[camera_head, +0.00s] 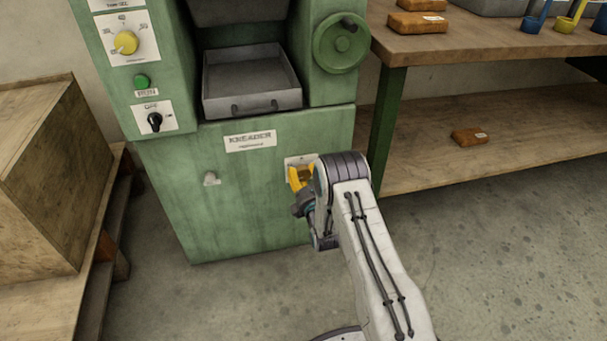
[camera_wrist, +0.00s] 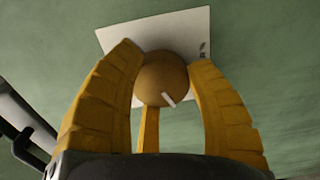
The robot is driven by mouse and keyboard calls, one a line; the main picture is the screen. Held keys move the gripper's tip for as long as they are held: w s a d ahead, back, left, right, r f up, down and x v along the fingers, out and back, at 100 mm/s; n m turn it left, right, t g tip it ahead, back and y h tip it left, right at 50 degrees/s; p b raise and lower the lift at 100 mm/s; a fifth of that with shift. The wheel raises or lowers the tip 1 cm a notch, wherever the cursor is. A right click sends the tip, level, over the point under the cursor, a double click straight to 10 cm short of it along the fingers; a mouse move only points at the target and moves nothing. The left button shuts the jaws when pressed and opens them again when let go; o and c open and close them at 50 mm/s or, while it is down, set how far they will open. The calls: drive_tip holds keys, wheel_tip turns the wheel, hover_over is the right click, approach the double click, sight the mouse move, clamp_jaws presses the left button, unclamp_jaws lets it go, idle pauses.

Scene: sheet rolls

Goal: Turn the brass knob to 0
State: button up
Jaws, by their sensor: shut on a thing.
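The brass knob (camera_wrist: 163,72) sits on a white plate (camera_wrist: 185,28) in the wrist view. It is round, with a pale pointer mark on its lower edge, slightly right of the middle. My gripper (camera_wrist: 164,62) has yellow fingers closed around the knob, one on each side, with another finger below. Only a small dark scrap of marking shows at the plate's right edge, so I cannot read where 0 lies. In the head view my gripper (camera_head: 299,177) is against the lower right front of the green kneader (camera_head: 235,185), and it hides the knob there.
A yellow dial (camera_head: 126,42), a green button (camera_head: 141,81) and a black OFF switch (camera_head: 155,122) are on the machine's upper left. A handwheel (camera_head: 341,43) is at its upper right. A wooden bench (camera_head: 500,45) stands right, a wooden crate (camera_head: 45,180) left.

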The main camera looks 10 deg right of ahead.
drive_tip(key=shift+a+r+n, duration=0.2)
drive_tip(key=shift+a+n, duration=0.05)
drive_tip(key=shift+n, duration=0.45)
drive_tip(key=shift+f, duration=0.1)
drive_tip(key=o, duration=0.9)
drive_tip(key=shift+o, duration=1.4)
drive_tip(key=shift+d+f, duration=0.1)
drive_tip(key=s, duration=1.2)
